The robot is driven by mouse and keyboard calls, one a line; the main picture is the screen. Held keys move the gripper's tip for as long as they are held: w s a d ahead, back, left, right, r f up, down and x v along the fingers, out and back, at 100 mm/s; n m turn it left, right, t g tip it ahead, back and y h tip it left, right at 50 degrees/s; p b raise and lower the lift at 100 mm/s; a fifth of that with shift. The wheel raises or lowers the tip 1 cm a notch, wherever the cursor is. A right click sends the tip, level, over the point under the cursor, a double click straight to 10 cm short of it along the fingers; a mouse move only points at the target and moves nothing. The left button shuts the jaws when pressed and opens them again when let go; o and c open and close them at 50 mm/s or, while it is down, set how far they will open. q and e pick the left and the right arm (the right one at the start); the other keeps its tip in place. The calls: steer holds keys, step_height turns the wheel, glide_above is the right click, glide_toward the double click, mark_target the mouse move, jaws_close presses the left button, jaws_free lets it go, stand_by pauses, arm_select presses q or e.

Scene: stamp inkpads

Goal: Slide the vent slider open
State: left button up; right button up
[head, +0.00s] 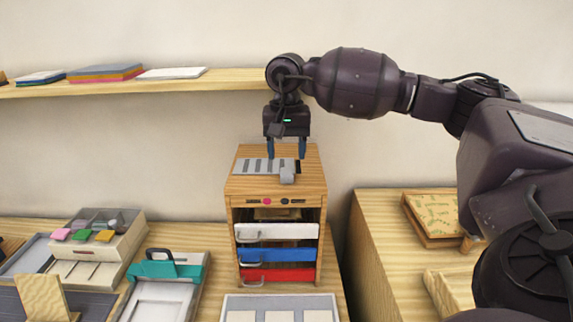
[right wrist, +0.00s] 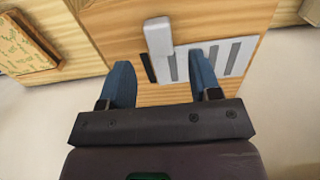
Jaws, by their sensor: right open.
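The vent slider is a grey slotted plate (head: 255,166) on top of a small wooden drawer cabinet (head: 315,187). Its light grey knob (head: 287,175) stands at the plate's right end in the head view, beside a dark slot. In the right wrist view the knob (right wrist: 158,36) is ahead of the fingertips, and the plate with its slots (right wrist: 225,56) lies partly behind one finger. My right gripper (head: 286,154) is open, pointing down over the cabinet's back part, with nothing between its blue fingers (right wrist: 162,75). The knob is apart from the fingers. My left gripper is not in view.
The cabinet has white (head: 290,231), blue (head: 290,254) and red (head: 290,274) drawers. A wooden shelf (head: 225,79) runs behind on the left. Left of the cabinet are an inkpad box (head: 75,246) and a teal-clipped board (head: 165,271). Another wooden surface (head: 385,260) stands right.

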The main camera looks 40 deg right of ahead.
step_height(320, 180, up, 6)
steer(key=shift+f, duration=0.1)
stand_by(0.8)
